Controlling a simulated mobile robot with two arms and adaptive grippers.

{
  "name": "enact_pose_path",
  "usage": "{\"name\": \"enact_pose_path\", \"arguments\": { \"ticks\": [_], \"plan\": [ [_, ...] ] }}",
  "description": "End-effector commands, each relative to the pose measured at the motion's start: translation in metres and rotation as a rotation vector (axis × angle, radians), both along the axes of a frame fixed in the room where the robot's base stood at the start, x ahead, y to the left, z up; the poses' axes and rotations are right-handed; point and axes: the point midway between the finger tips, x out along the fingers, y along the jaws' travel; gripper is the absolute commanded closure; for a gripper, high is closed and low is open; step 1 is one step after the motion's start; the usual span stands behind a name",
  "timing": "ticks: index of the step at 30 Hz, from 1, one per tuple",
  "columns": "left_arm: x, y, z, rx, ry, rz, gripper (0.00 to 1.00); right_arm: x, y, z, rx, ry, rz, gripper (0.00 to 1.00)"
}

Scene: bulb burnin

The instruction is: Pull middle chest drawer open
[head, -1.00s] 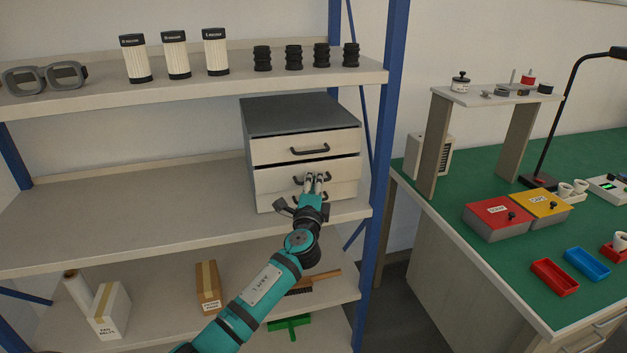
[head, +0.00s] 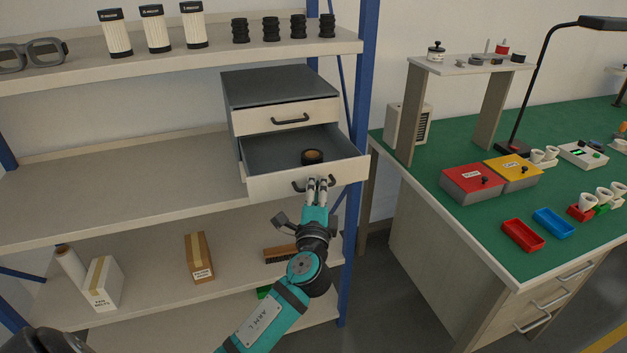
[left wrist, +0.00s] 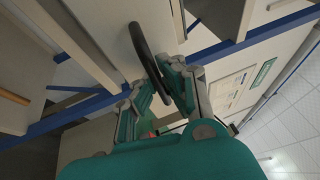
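The grey-topped chest (head: 280,86) stands on the shelf's middle board. Its top drawer (head: 284,117) is closed. Its middle drawer (head: 262,185) is pulled well out, and a round dark thing with a tan top (head: 312,157) lies inside. The open drawer hides the chest's lower front. My left gripper (head: 317,183) is at the middle drawer's handle (head: 299,187). In the left wrist view the dark handle (left wrist: 148,60) runs between the fingers (left wrist: 160,90), which are closed about it. My right gripper is not in view.
A blue shelf post (head: 358,130) stands just right of the open drawer. The green-topped workbench (head: 455,225) is farther right. Boxes (head: 199,258) and a brush (head: 280,254) lie on the board below. The middle board is bare left of the chest.

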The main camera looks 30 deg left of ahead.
Motion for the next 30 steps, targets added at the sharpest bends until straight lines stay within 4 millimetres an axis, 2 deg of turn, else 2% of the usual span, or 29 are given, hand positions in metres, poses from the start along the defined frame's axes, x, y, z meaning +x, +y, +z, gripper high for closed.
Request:
{"name": "enact_pose_path", "arguments": {
  "ticks": [11, 12, 18, 26, 30],
  "plan": [
    [-0.001, -0.001, -0.003, 0.001, 0.007, 0.003, 1.00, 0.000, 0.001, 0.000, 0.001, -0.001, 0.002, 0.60],
    [-0.001, 0.000, -0.003, 0.001, 0.007, 0.003, 0.93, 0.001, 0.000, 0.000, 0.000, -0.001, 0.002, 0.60],
    [-0.001, -0.001, -0.002, 0.001, 0.004, 0.002, 0.68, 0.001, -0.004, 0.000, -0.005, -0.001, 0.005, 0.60],
    [-0.002, -0.001, -0.001, 0.000, 0.001, 0.000, 0.68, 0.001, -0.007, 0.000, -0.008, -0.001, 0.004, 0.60],
    [-0.011, -0.007, -0.003, 0.001, 0.003, -0.001, 0.68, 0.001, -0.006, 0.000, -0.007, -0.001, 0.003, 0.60]
  ]
}}
